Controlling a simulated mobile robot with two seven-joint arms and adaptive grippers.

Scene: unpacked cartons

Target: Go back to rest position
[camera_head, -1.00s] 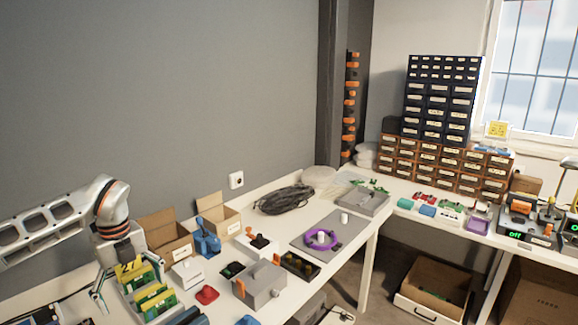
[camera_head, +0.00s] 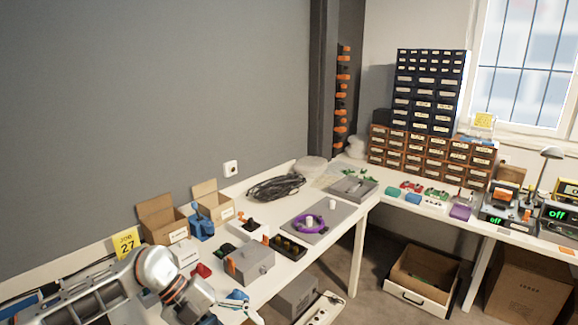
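My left arm reaches in from the lower left in the head view. Its gripper (camera_head: 240,307) is low at the bottom edge, over the near part of the white table (camera_head: 300,258). A pale finger shows beside a blue piece (camera_head: 237,295) on the table. Whether the fingers are apart or closed, and whether they touch the blue piece, I cannot tell. My arm hides most of the table's left end. My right gripper is out of view.
Close to my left arm are a grey box (camera_head: 250,262), a red piece (camera_head: 201,271), a blue device (camera_head: 202,224), two open cartons (camera_head: 160,218) and a yellow card (camera_head: 126,243). A purple ring (camera_head: 308,224) lies on a grey plate. Drawer cabinets (camera_head: 430,92) stand at the back right.

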